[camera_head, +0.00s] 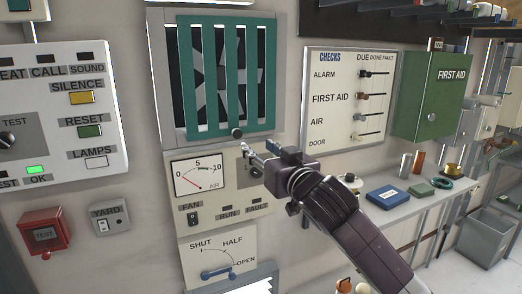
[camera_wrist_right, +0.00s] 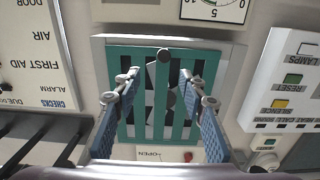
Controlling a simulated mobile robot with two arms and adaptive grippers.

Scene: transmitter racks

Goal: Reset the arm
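My right arm (camera_head: 345,212) comes in from the lower right in the head view. Its gripper (camera_head: 258,155) is in front of the panel, just below and right of a dark knob (camera_head: 237,132) on the lower edge of the green slatted grille (camera_head: 193,85). In the right wrist view, which is upside down, the two blue-padded fingers of the gripper (camera_wrist_right: 167,88) are spread apart. Nothing is held between them. The grille (camera_wrist_right: 138,60) and its knob (camera_wrist_right: 164,56) show beyond the fingers. My left gripper is in neither view.
An air gauge (camera_head: 199,175) and a shut-half-open lever (camera_head: 217,272) are below the grille. A checks board (camera_head: 345,100) and a green first aid box (camera_head: 430,98) are to the right. A shelf (camera_head: 395,212) holds small items. A red test box (camera_head: 43,232) is at left.

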